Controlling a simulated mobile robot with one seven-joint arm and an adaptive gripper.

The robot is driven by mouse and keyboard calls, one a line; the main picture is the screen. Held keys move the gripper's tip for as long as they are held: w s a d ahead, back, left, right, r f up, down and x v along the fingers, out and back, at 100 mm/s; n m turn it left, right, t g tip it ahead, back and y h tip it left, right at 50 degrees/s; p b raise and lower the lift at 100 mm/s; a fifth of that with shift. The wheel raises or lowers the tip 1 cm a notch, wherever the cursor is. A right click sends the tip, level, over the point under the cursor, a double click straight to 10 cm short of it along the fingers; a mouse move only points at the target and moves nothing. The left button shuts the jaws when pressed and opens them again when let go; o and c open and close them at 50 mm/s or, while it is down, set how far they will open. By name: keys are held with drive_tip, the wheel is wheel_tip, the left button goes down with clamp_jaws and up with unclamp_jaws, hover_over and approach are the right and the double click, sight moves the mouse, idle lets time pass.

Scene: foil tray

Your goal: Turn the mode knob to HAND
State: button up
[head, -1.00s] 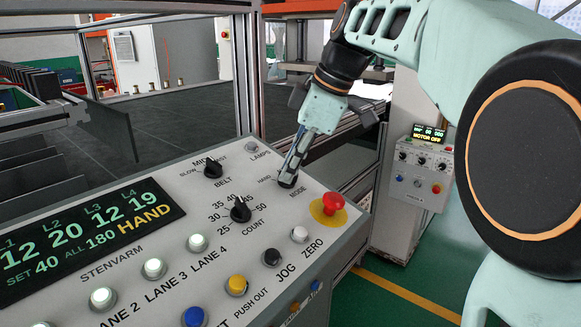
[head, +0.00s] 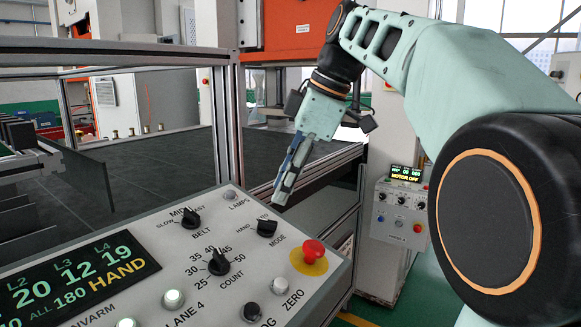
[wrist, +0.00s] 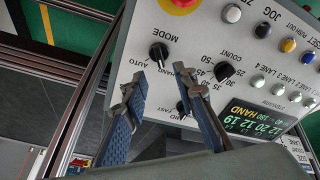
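The mode knob (head: 267,228) is a black pointer knob on the sloped grey control panel (head: 150,240), between the HAND and MODE labels. In the wrist view the knob (wrist: 159,54) stands just beyond the fingertips, with AUTO printed beside it. I cannot tell its pointer direction for certain. The panel display (head: 85,278) reads HAND in yellow.
A red emergency button (head: 313,250) on a yellow disc sits right of the knob. The count knob (head: 219,262) and belt knob (head: 190,217) are to its left. A metal frame post (head: 221,130) rises behind the panel. A second control box (head: 398,208) stands at right.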

drive_tip(key=shift+v, duration=2.05)
drive_tip(key=shift+w+d+f, duration=0.1)
